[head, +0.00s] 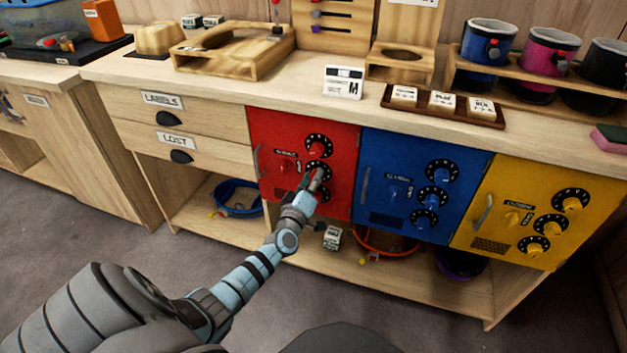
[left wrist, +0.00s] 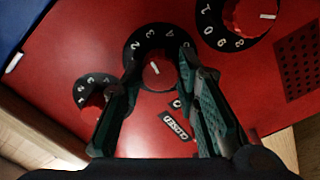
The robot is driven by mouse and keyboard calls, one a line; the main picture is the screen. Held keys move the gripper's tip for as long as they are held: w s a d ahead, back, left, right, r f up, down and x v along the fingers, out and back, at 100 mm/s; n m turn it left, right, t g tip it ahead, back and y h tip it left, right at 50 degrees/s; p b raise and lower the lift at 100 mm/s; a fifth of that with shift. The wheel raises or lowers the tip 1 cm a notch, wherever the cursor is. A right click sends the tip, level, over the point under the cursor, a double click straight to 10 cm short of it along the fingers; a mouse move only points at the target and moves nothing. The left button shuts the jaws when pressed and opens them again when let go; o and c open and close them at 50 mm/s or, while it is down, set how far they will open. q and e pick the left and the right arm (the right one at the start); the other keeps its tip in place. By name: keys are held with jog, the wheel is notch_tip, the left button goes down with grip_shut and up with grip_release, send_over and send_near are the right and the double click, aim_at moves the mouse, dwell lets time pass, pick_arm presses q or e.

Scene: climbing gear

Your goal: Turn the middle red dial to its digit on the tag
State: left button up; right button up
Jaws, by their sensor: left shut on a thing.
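The red door (head: 262,135) has three red dials with black number rings, one above another. The middle red dial (head: 316,170) is partly covered by my left gripper (head: 306,188). In the left wrist view the middle dial (left wrist: 155,76) sits between the two fingers of my left gripper (left wrist: 150,90), which is shut on it. Its white mark points up in that picture, roughly toward the 3, with 2 and 4 beside it. The upper red dial (head: 319,145) is free. Three white tags lie on a brown tray; the left one (head: 404,96) has digits too small to read. My right gripper is not in view.
The blue door (head: 375,150) and yellow door (head: 505,185) with their own dials stand to the right. A door handle (head: 257,162) sticks out at the left. Open shelves lie below.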

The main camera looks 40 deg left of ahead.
pick_arm(q)
jog(key=n, duration=0.5)
jog(key=shift+f, duration=0.1)
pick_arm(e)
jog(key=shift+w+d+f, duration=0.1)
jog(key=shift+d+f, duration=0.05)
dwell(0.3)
pick_arm(q)
jog(key=o, duration=1.1)
jog(key=shift+o, duration=0.3)
jog(key=v, duration=1.2)
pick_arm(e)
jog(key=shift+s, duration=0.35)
